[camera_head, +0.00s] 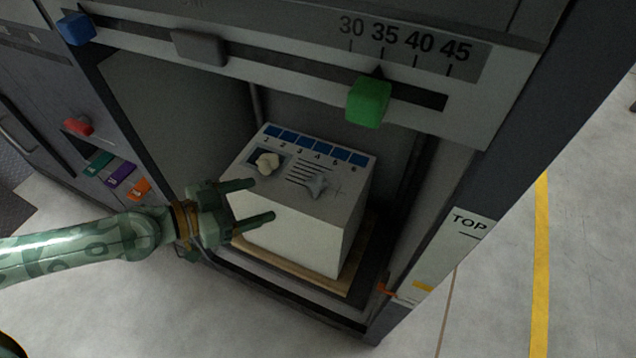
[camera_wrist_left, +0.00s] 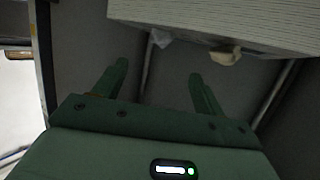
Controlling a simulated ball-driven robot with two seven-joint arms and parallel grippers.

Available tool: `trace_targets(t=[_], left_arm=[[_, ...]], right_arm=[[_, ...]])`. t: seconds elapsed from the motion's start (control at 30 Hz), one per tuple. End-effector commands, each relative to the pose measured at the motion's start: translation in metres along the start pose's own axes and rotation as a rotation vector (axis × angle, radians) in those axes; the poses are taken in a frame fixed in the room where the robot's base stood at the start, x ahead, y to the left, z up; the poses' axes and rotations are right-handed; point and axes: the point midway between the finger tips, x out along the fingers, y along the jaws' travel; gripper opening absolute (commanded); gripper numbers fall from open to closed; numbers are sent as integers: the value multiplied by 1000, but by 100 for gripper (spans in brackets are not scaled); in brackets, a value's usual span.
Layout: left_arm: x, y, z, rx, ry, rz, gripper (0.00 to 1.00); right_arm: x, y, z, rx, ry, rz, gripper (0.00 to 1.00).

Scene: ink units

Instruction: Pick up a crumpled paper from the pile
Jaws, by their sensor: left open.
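The pile (camera_head: 297,229) is a tall white paper stack with blue numbered squares printed along its top edge. A cream crumpled paper (camera_head: 267,163) lies on its upper left, and a grey crumpled piece (camera_head: 317,184) lies right of it. My left gripper (camera_head: 262,201) is open and empty at the stack's left side, its fingers pointing right. In the left wrist view the pile's edge (camera_wrist_left: 235,22) crosses the top, with the cream paper (camera_wrist_left: 226,57) and a pale grey piece (camera_wrist_left: 161,38) beyond the open fingers. My right gripper is not in view.
The pile sits on a wooden board (camera_head: 290,271) inside a grey machine bay with walls at both sides. A rail with a green slider (camera_head: 368,101) and a grey slider (camera_head: 199,47) crosses above it. Open floor (camera_head: 500,290) lies at the right.

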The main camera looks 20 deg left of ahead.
Motion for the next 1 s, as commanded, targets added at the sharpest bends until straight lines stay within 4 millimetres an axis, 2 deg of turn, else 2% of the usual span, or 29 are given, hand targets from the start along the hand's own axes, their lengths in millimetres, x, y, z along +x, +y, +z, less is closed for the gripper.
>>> trace_targets(t=[0.03,0.2,0.3,0.43,0.57,0.8,1.0], left_arm=[[7,-3,-7,0,11,-11,71],[43,-1,-6,0,10,-5,71],[63,-1,-3,0,5,-3,71],[77,-1,0,0,0,-1,71],[87,-1,3,-1,-1,-1,71],[124,-2,8,-2,0,-2,71],[132,-2,7,1,-2,-1,71]], right_arm=[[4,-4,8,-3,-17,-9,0],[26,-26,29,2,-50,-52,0],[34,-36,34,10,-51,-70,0],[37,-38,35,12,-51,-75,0],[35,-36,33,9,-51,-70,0],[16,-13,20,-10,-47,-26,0],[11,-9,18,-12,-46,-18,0]])
